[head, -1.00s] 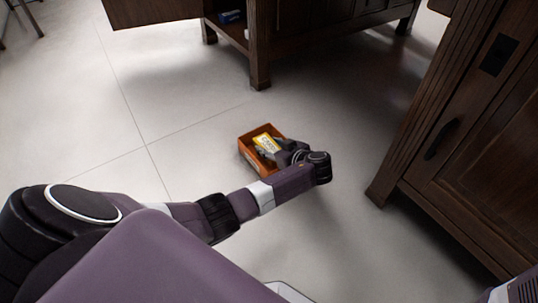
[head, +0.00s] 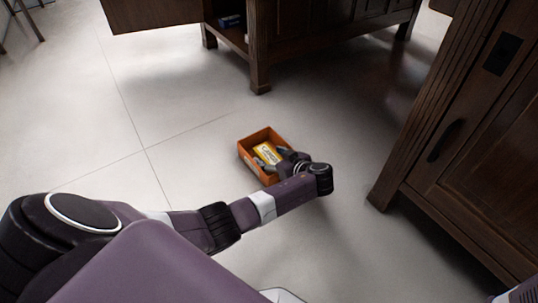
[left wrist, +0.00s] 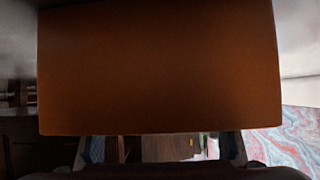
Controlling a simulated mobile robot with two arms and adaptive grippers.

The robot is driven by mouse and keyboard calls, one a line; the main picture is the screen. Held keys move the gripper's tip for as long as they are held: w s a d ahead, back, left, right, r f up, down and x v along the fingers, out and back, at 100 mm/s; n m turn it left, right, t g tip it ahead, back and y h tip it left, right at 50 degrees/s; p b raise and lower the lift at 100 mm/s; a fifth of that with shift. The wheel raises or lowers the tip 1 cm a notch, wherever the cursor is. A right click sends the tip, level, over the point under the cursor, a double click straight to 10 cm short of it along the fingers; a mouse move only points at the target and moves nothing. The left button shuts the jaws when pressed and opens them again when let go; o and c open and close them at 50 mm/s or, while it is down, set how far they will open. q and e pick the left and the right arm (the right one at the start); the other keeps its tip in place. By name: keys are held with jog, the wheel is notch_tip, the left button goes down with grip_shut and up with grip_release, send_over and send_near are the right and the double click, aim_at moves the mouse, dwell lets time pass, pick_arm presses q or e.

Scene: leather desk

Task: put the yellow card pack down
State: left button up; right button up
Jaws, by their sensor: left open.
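The yellow card pack (head: 268,152) lies inside a small open orange-brown box (head: 246,154) on the floor. My left gripper (head: 270,157) reaches into the box from the right, with its fingers spread apart around the pack. Whether a finger still touches the pack cannot be told. In the left wrist view a plain brown-orange surface (left wrist: 160,70), which looks like the box, fills most of the picture. My two left fingers show apart at its bottom edge, and the pack cannot be made out there. My right gripper is not in view.
A dark wooden desk (head: 260,75) stands behind the box, with a small blue item (head: 230,20) on its low shelf. A dark wooden cabinet (head: 470,150) stands at the right. The pale tiled floor around the box is clear.

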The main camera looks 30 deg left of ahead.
pick_arm(q)
jog(key=p+v, duration=0.5)
jog(key=v, duration=0.5)
jog(key=shift+w+r, duration=0.1)
jog(key=shift+r, duration=0.05)
jog(key=shift+s+d+r+p, duration=0.15)
jog(key=shift+s+d+p, duration=0.15)
jog(key=shift+d+p, duration=0.2)
